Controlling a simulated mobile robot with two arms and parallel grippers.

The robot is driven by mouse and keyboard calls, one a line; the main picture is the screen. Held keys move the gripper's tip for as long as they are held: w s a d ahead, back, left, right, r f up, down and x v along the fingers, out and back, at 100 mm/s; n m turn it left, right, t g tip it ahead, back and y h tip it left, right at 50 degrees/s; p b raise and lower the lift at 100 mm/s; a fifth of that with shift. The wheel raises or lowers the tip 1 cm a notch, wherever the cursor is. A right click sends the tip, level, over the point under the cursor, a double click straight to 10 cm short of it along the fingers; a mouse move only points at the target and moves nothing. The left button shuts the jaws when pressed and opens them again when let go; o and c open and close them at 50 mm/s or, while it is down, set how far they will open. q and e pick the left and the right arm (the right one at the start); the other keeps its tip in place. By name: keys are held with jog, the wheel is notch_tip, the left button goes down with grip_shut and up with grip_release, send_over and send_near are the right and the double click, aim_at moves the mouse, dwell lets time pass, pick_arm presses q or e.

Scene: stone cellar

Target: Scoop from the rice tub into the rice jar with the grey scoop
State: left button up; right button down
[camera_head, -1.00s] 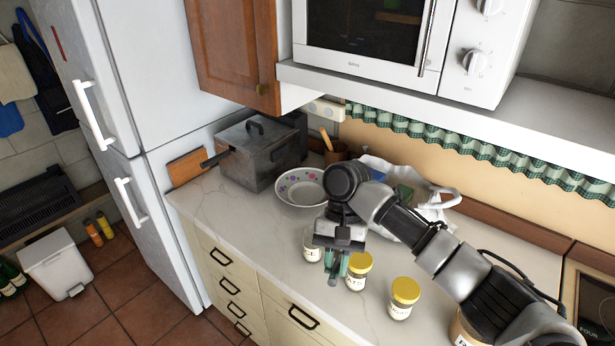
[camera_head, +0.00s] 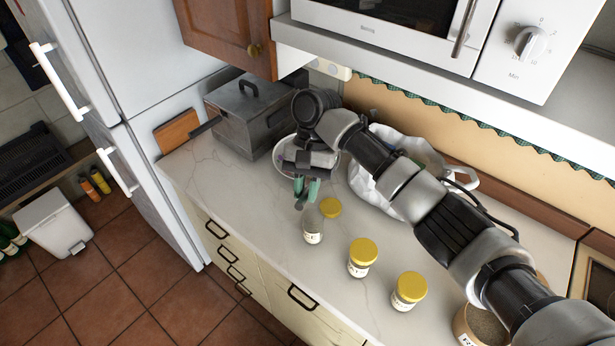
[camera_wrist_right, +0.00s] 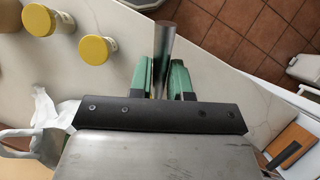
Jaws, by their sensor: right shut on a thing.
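My right gripper (camera_head: 306,190) is shut on a grey metal rod, which looks like the handle of the grey scoop (camera_wrist_right: 164,48). It stands out between the green fingers in the wrist view; no scoop bowl can be made out. The gripper is above the counter, behind the clear open jar (camera_head: 313,228), whose label is too small to read surely; it may be the rice jar. A yellow lid (camera_head: 330,207) lies beside that jar. A round tub of grainy contents (camera_head: 467,331), possibly the rice tub, is at the lower right, partly behind my right arm. My left gripper is out of view.
Two jars with yellow lids (camera_head: 361,262) (camera_head: 408,293) stand along the counter's front. A patterned bowl (camera_head: 284,176), a metal pot (camera_head: 245,125) and a white bag (camera_head: 375,185) are behind. The microwave shelf hangs above. The front left counter is clear.

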jog(key=shift+x, duration=1.15)
pick_arm(q)
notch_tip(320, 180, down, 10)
jog(key=b, duration=1)
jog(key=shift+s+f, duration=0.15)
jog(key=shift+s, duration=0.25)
pick_arm(e)
jog(key=shift+s+d+f+m+t+y, duration=0.25)
jog(key=shift+t+y, duration=0.4)
jog(key=shift+y, duration=1.1)
jog(key=shift+w+d+f+m+t+y, duration=0.1)
jog(key=shift+d+f+t+y, duration=0.35)
jog(key=shift+y, duration=1.35)
jog(key=shift+s+d+f+m+t+y, duration=0.15)
jog(key=shift+t+y, duration=0.65)
jog(key=shift+y, duration=0.95)
jog(key=shift+t+y, duration=0.4)
jog(key=shift+y, duration=0.2)
